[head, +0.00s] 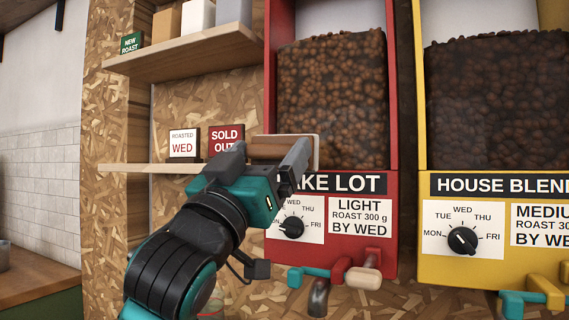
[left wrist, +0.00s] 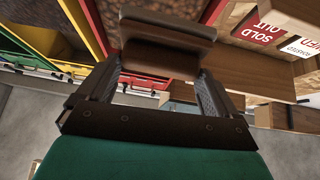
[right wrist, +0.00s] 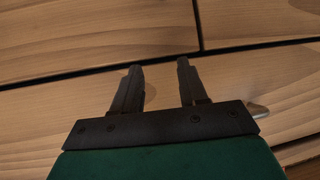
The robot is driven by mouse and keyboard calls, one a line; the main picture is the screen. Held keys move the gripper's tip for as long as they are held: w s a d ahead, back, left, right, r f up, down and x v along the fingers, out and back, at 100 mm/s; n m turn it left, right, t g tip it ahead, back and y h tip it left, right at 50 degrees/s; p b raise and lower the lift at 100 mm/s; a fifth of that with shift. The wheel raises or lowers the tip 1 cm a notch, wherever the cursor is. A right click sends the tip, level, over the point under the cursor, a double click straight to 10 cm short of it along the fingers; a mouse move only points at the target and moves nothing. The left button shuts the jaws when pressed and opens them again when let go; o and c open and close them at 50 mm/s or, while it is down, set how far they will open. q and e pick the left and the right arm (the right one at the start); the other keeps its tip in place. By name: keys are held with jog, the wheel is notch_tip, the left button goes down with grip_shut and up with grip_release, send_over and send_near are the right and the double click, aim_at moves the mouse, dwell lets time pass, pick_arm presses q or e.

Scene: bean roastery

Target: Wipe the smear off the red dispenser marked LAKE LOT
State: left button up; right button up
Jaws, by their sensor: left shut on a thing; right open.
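The red dispenser (head: 393,110), marked LAKE LOT, stands in the middle of the head view, its clear window full of brown beans. A faint greyish haze (head: 345,122) shows on the window's lower middle; its edges are hard to tell. My left gripper (head: 270,152) is shut on a brown block with a pale rim (head: 285,140), held at the window's lower left and covering the label's first letter. The block also shows in the left wrist view (left wrist: 165,50). I cannot tell whether it touches the window. My right gripper (right wrist: 160,82) is open and empty over wooden planks.
A yellow dispenser (head: 409,210) marked HOUSE BLEND stands close on the right. Shelves (head: 185,55) on the left hold bags and a NEW ROAST sign; SOLD OUT (head: 225,139) and ROASTED WED (head: 184,143) signs stand lower. Levers and a spout (head: 318,298) stick out below the red dispenser's label.

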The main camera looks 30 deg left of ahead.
aim_at(278, 164)
pick_arm(q)
jog(key=shift+w+a+b, duration=0.2)
jog(key=shift+w+b, duration=0.3)
jog(key=shift+w, duration=2.4)
jog(key=shift+w, duration=0.95)
jog(key=shift+d+p, duration=0.4)
jog(key=shift+d, duration=1.55)
jog(key=shift+w, duration=0.15)
jog(key=shift+a+p, duration=0.5)
jog(key=shift+a, duration=1.55)
jog(key=shift+s+d+p, duration=0.2)
jog(key=shift+s+p, duration=0.2)
jog(key=shift+s, duration=2.6)
